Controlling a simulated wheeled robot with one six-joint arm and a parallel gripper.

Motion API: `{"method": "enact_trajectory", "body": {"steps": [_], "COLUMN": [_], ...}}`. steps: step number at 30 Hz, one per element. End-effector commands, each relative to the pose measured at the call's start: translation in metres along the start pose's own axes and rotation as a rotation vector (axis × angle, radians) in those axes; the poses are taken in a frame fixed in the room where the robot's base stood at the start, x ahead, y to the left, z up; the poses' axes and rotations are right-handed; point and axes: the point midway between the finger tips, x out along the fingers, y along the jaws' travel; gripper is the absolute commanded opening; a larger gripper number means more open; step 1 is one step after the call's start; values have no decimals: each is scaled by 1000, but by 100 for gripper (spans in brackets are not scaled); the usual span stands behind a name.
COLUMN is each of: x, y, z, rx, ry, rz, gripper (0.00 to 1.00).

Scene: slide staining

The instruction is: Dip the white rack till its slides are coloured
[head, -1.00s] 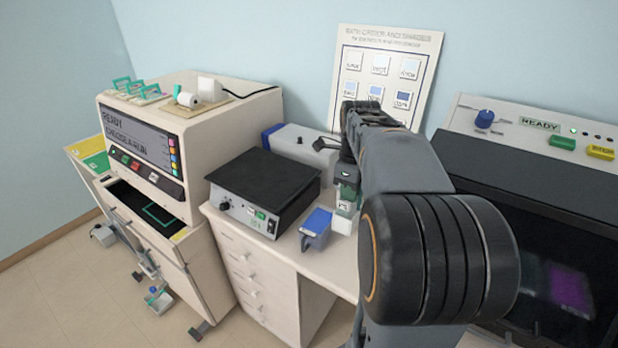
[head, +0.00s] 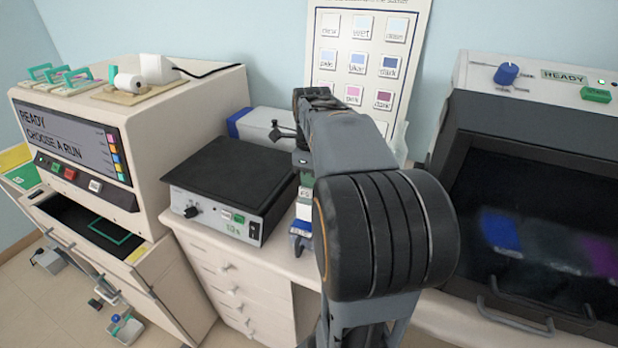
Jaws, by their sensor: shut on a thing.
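My gripper (head: 302,162) points down at the right end of the white bench, just right of the black-topped device. It is shut on a narrow white piece (head: 304,205), seemingly the white rack, of which only a sliver shows. My arm hides the rest, and I cannot see the slides or their colour. A blue-topped bath (head: 299,230) stands at the bench's front, just below the held piece in the picture and partly hidden by my arm. I cannot tell whether the rack is inside a bath.
The black-topped device (head: 232,180) has a knob and a lit display. A cream machine (head: 75,150) at left carries teal-handled racks (head: 62,78). A colour chart (head: 362,65) leans on the wall. A dark-fronted cabinet (head: 540,170) reading READY fills the right.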

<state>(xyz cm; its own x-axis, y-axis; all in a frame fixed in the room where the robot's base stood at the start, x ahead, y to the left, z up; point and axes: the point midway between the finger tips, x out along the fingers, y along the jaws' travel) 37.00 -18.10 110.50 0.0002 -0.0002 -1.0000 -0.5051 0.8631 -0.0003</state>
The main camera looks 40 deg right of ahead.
Motion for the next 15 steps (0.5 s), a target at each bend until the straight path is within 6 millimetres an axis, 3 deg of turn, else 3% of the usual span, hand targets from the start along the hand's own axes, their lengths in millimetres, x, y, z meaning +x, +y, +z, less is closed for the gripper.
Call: {"method": "enact_trajectory", "body": {"steps": [15], "x": [35], "y": [1], "z": [2], "rx": [-4], "ry": [0], "rz": [0], "gripper": [0]}}
